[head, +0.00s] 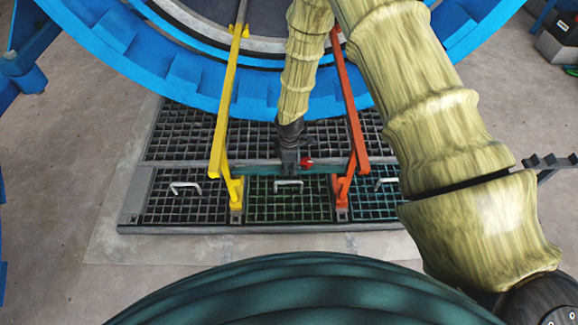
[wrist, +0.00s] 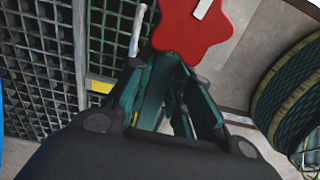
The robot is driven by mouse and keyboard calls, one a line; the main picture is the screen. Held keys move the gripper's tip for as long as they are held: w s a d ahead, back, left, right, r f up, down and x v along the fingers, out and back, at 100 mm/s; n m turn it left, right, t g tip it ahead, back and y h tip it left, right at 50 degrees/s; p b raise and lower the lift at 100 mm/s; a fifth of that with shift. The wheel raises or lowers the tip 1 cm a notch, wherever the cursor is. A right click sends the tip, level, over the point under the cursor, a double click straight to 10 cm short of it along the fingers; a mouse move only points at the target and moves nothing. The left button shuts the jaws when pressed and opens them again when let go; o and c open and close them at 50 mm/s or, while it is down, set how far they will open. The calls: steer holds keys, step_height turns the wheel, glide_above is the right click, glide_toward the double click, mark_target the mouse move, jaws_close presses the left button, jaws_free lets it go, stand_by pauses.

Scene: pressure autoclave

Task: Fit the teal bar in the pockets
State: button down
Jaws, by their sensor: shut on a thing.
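The teal bar (head: 262,169) lies crosswise between the yellow bracket (head: 235,185) at left and the orange bracket (head: 344,184) at right. My gripper (head: 290,168) is shut on the bar near its middle. A red star-shaped knob (head: 306,162) is just right of the gripper, and it is large in the wrist view (wrist: 195,30). In the wrist view my gripper (wrist: 165,100) has teal surfaces between and along its dark fingers. The bar's ends are close to the brackets, but I cannot tell whether they sit in the pockets.
Floor gratings (head: 180,205) with white handles (head: 186,186) lie under the bar. The large blue ring (head: 195,75) of the vessel stands behind, with a yellow rail (head: 226,100) and an orange rail (head: 351,100) reaching out from it. Bare concrete floor (head: 60,190) is free at left.

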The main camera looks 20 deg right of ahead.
mark_target(289, 168)
steer(key=shift+f, duration=1.5)
stand_by(0.8)
steer(key=c, duration=1.2)
jaws_free()
steer(key=shift+r, duration=0.1)
step_height(289, 168, up, 12)
steer(key=shift+f, duration=0.1)
